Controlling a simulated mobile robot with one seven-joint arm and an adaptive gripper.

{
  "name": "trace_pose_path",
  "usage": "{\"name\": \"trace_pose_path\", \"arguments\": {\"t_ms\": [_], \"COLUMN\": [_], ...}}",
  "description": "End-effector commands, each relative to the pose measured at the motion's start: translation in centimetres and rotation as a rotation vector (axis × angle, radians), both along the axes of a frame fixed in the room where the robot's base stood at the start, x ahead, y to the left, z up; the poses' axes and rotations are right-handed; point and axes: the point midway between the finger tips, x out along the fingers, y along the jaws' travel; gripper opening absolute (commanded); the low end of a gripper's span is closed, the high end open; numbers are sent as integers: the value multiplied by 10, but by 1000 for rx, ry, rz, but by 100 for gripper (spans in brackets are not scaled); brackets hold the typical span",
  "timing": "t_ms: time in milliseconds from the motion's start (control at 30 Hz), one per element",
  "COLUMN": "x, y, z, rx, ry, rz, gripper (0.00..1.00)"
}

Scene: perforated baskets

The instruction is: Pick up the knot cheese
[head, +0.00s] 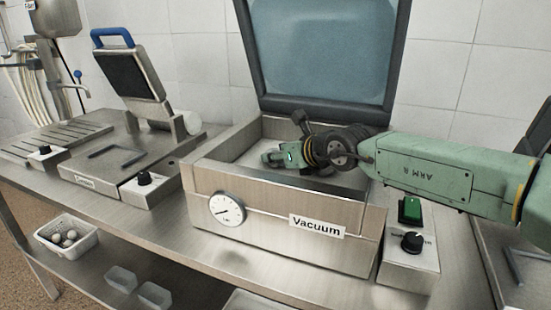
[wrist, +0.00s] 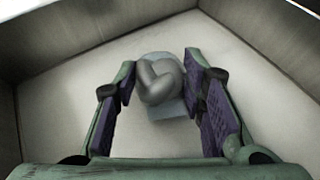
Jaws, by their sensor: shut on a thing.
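The knot cheese (wrist: 160,82) is a smooth grey knotted piece. In the wrist view it sits between my fingertips, with a pale bluish piece (wrist: 168,108) showing behind and below it. My gripper (wrist: 160,75) is shut on the knot cheese, one purple-padded finger on each side. In the head view my gripper (head: 272,157) is inside the open vacuum machine (head: 275,205), reaching in from the right.
Metal chamber walls (wrist: 265,65) surround my gripper. The raised lid (head: 322,50) stands behind. A sealing machine (head: 125,165) is at left. A white basket (head: 67,238) with round pale items and small clear containers (head: 121,278) are on the lower shelf.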

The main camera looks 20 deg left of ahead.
Motion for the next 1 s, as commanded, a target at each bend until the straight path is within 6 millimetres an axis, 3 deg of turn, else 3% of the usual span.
{"name": "trace_pose_path", "arguments": {"t_ms": [333,600,767,1000], "x": [0,0,1,0], "y": [0,0,0,0], "z": [0,4,28,76], "rx": [0,1,3,3], "ry": [0,-1,-2,-3], "rz": [0,-1,-2,-1], "gripper": [10,10,10,10]}}
